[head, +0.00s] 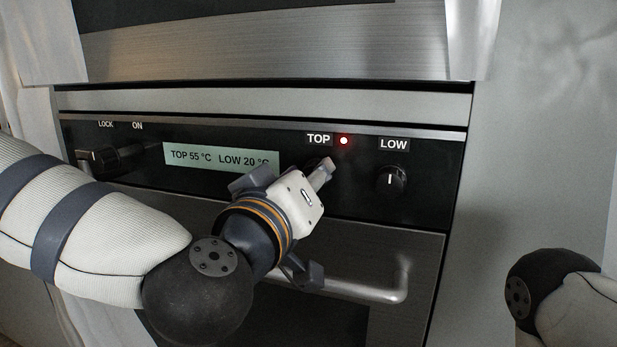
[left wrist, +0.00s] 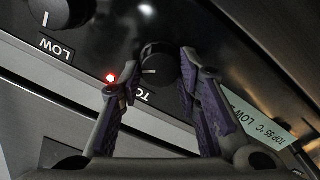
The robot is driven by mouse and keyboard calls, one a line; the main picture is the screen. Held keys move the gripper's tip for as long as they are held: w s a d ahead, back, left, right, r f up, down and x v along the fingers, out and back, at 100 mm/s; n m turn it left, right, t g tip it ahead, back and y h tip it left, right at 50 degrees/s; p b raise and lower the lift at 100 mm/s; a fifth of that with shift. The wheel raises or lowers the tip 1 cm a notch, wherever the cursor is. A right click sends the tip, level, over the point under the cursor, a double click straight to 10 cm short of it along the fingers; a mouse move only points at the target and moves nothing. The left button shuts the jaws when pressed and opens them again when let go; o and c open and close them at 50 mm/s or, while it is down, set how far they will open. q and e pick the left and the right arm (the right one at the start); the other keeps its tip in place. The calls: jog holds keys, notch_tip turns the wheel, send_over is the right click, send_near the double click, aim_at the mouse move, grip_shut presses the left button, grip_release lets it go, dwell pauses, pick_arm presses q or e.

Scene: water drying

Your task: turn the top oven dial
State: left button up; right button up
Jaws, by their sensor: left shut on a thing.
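The top oven dial (left wrist: 155,62) is a black round knob with a light mark, seen between my left gripper's fingers in the left wrist view. My left gripper (head: 322,170) is at the panel under the TOP label (head: 318,139), shut on this dial, and hides most of it in the head view. The red light (head: 344,141) beside the label is lit. The display (head: 215,158) reads TOP 55 °C and LOW 20 °C. My right gripper is out of view; only part of my right arm shows at the lower right.
The LOW dial (head: 391,181) is right of my left gripper, its mark upright. The LOCK/ON dial (head: 98,159) is at the panel's left end, partly near my left arm. An oven door handle (head: 385,290) sticks out below the panel.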

pick_arm(q)
jog(key=n, duration=1.1)
jog(key=shift+a, duration=0.1)
dwell(0.6)
jog(key=o, duration=1.1)
jog(key=shift+w+f, duration=0.1)
jog(key=shift+o, duration=0.2)
